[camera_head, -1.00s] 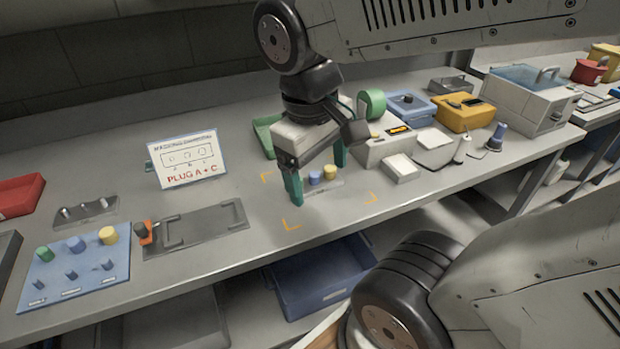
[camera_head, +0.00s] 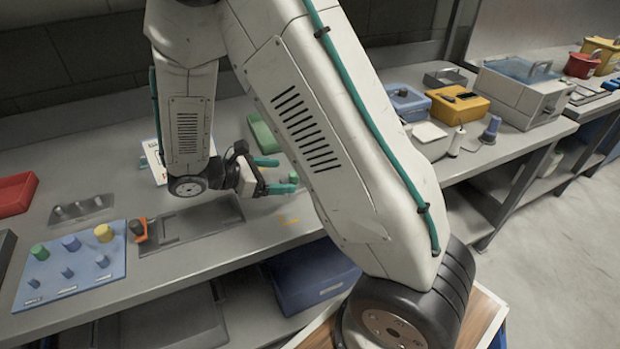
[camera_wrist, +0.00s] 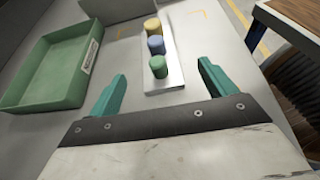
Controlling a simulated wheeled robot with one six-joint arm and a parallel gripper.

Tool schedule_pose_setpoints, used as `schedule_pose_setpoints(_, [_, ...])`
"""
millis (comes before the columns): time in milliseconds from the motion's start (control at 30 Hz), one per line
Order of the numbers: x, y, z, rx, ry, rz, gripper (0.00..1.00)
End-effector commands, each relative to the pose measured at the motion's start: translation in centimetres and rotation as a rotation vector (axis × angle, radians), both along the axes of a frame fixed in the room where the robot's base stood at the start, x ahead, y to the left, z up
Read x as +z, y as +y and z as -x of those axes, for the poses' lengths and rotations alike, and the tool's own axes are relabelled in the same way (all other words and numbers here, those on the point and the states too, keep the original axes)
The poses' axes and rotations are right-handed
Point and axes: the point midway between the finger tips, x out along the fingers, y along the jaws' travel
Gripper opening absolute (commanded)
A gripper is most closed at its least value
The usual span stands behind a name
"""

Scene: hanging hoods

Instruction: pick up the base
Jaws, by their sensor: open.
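The base (camera_wrist: 175,77) is a narrow light-grey plate in the wrist view. It carries a row of a green plug (camera_wrist: 158,67), a blue plug (camera_wrist: 156,44) and a yellow plug (camera_wrist: 152,25). In the head view my arm hides it. My gripper (camera_wrist: 163,73) is open, with its teal fingers on either side of the near end of the base in the picture; I cannot tell how far away the base is. My gripper also shows in the head view (camera_head: 281,174), pointing right above the bench, with nothing between its fingers.
A green tray (camera_wrist: 48,98) lies left of the base in the wrist view. In the head view, a blue board with several plugs (camera_head: 85,284) and a grey fixture plate (camera_head: 185,238) lie on the left of the bench. A sign (camera_head: 152,160) is partly hidden behind my arm.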

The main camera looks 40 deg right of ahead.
Motion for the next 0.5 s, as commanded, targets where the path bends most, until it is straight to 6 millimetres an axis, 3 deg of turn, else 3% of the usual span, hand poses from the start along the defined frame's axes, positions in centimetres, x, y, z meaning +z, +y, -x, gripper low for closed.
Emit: schedule_pose_setpoints(500, [-3.0,-5.0,0.9,0.018,0.023,0.011,0.84])
